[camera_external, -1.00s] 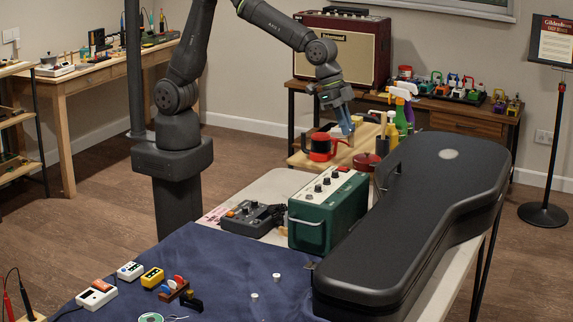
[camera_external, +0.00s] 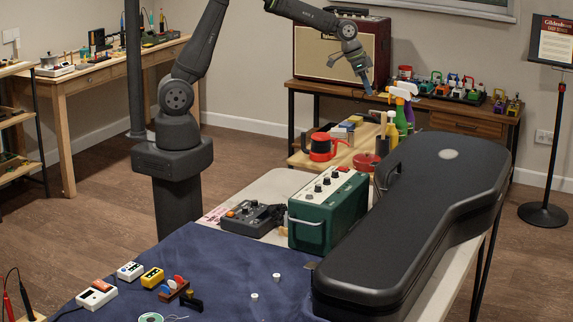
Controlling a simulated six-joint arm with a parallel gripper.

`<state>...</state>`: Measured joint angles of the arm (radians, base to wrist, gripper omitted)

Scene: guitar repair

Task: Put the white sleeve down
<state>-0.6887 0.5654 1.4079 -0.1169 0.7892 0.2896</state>
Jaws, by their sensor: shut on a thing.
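Two small white cylinders (camera_external: 254,296) stand on the blue cloth in front, far from the gripper.
On the wooden bench are a red-and-black pot (camera_external: 322,147), several small blocks (camera_external: 345,128) and a spray bottle (camera_external: 402,100). A green amplifier (camera_external: 328,209) and black guitar case (camera_external: 420,215) fill the front table's right. The blue cloth (camera_external: 215,275) has bare room between small parts.

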